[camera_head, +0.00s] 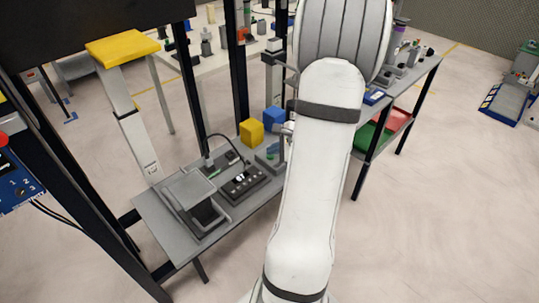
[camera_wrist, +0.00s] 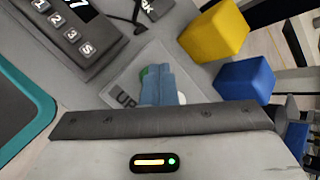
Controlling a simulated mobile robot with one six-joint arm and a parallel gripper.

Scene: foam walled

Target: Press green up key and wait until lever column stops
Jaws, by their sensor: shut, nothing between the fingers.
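In the wrist view, a grey plate (camera_wrist: 126,90) lettered "UP" carries a green key (camera_wrist: 146,73), of which only an edge shows. My gripper (camera_wrist: 158,72) is shut and empty, its blue-grey fingers over the key and hiding most of it. I cannot tell whether the fingertips touch the key or whether it is pressed down.
A black keypad (camera_wrist: 65,38) marked 1, 2, 3 and S lies near the plate. A yellow block (camera_wrist: 215,35) and a blue block (camera_wrist: 244,79) stand close by. The grey bench (camera_head: 160,232) holds these, with black posts behind. Open floor lies in front.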

